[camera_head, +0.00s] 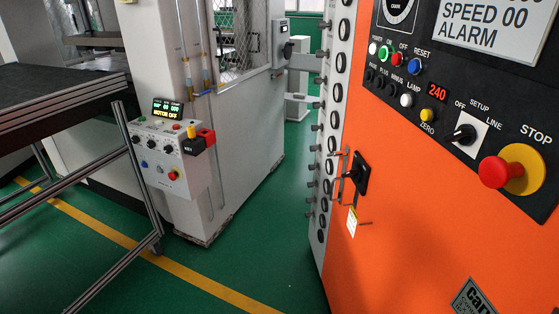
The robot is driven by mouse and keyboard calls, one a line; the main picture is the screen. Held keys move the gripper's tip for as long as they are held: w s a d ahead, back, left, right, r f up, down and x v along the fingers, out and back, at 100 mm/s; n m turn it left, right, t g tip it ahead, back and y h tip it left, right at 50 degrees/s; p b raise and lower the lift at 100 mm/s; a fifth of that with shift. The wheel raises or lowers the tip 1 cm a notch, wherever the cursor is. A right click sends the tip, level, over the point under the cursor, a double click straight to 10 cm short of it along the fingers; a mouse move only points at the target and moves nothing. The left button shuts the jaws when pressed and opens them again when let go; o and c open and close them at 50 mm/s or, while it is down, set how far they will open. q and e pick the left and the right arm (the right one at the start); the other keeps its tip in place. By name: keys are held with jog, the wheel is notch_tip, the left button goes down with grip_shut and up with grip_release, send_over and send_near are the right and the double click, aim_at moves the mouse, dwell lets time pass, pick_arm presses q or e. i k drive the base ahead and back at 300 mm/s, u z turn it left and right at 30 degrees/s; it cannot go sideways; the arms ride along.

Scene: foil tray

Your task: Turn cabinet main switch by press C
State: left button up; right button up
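An orange cabinet (420,220) fills the right side of the head view. A black latch or switch handle (360,173) sits on its face near the left edge, with a tag (351,221) hanging below it. A black rotary selector (464,134) on a white plate marked OFF, SETUP and LINE is on its panel, pointing towards OFF or upper left; its exact setting is hard to tell. I cannot read which is press C. Neither gripper is in view.
A red STOP button (495,172) on yellow sits beside the selector. A white control pedestal (168,160) with a MOTOR OFF display stands at left. A black-topped framed table (50,90) is at far left. Green floor (265,240) is clear between pedestal and cabinet.

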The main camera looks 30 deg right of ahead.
aim_at(355, 172)
jog(key=u, duration=0.2)
jog(key=i, duration=0.9)
jog(key=z, duration=0.9)
jog(key=i, duration=0.6)
jog(key=z, duration=0.6)
